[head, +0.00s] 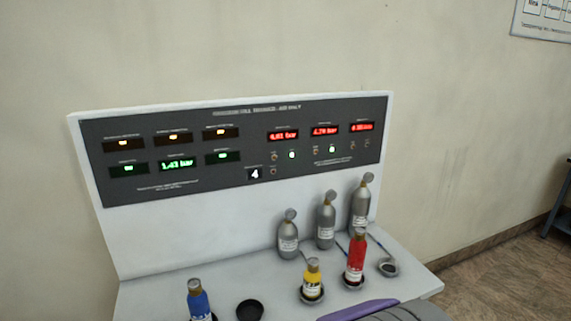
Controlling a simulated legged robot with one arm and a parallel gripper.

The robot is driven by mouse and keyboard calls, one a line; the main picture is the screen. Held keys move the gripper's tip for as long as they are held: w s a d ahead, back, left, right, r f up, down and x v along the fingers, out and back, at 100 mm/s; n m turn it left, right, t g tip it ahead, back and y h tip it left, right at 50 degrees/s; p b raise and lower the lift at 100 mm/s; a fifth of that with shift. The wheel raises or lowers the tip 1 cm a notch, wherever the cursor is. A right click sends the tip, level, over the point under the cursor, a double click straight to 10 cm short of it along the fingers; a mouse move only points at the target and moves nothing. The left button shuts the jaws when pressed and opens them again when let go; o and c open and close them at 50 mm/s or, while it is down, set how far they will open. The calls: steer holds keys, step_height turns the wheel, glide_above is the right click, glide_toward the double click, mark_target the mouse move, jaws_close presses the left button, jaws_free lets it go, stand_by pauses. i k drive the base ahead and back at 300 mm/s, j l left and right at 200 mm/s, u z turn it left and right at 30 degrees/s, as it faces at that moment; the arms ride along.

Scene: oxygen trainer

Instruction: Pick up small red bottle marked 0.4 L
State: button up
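One red bottle (356,256) with a brass-coloured top and a pale label stands upright in a dark round holder on the right part of the white bench. The label is too small to read, so I cannot confirm 0.4 L. A smooth purple and grey shape (362,308) cuts into the bottom edge, in front of the bench and below the red bottle. It may be part of my arm or gripper. No fingertips show, so I cannot tell whether my gripper is open or shut. Nothing visible touches the red bottle.
A yellow bottle (312,282) stands left of the red one, and a blue bottle (198,302) farther left. An empty dark holder (250,310) lies between them. Grey cylinders (326,222) stand behind. A small dark cup (388,267) is at right. The display panel (235,150) rises at the back.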

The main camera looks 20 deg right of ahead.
mark_target(358, 244)
steer(key=i+z, duration=0.1)
steer(key=z, duration=0.3)
steer(key=i+j+z, duration=0.1)
steer(key=z, duration=0.25)
steer(key=i+j+z, duration=0.1)
steer(key=z, duration=0.3)
